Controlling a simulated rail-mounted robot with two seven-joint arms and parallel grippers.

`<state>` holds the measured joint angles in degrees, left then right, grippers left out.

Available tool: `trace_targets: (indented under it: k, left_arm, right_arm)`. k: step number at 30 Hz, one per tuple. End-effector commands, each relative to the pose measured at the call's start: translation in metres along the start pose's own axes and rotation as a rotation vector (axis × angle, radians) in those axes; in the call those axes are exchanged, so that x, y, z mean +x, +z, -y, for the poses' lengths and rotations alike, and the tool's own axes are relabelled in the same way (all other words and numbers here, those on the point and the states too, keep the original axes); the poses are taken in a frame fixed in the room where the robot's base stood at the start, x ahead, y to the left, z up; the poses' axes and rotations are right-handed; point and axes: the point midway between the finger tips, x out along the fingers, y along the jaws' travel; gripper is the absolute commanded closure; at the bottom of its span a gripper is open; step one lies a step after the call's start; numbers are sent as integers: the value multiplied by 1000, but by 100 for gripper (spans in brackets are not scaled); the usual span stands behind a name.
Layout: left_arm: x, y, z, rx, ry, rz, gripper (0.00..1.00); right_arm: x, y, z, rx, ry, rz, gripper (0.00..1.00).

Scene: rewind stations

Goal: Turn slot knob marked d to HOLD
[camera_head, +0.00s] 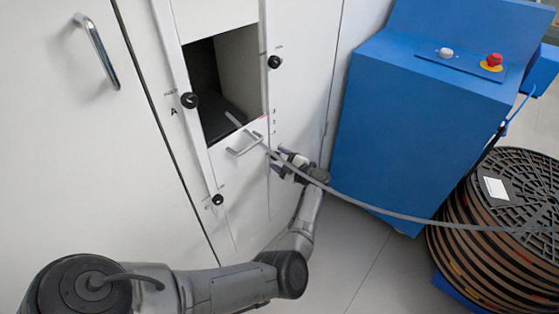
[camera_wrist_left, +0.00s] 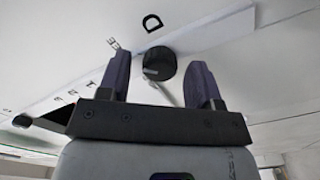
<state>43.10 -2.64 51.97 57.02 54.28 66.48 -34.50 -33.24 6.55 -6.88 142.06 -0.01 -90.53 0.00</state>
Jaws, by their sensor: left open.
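The knob marked D (camera_wrist_left: 160,63) is a round black knob on a white panel, with the letter D printed beside it in the left wrist view. My left gripper (camera_wrist_left: 160,68) is open, with one finger on either side of the knob and a gap showing at each side. I cannot tell whether the knob lies fully between the fingertips or just past them. In the head view my left gripper (camera_head: 280,161) is at the lower right of the cabinet opening and hides this knob. My right gripper is not in view.
Other black knobs sit at A (camera_head: 189,100), upper right (camera_head: 274,62) and lower left (camera_head: 218,200). A grey strip (camera_head: 400,214) runs from the opening past my gripper to a reel stack (camera_head: 515,185). A blue cabinet (camera_head: 415,130) stands to the right. A handle (camera_head: 244,145) projects below the opening.

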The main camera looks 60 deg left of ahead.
Motion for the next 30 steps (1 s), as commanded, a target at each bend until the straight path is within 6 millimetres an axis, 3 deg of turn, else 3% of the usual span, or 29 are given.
trace_targets:
  k: [9,24,30]
  left_arm:
    - [1,0,0,-1,0,0,42]
    - [1,0,0,-1,0,0,90]
    - [1,0,0,-17,0,0,91]
  right_arm:
    - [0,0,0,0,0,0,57]
    - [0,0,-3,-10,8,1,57]
    - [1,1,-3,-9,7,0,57]
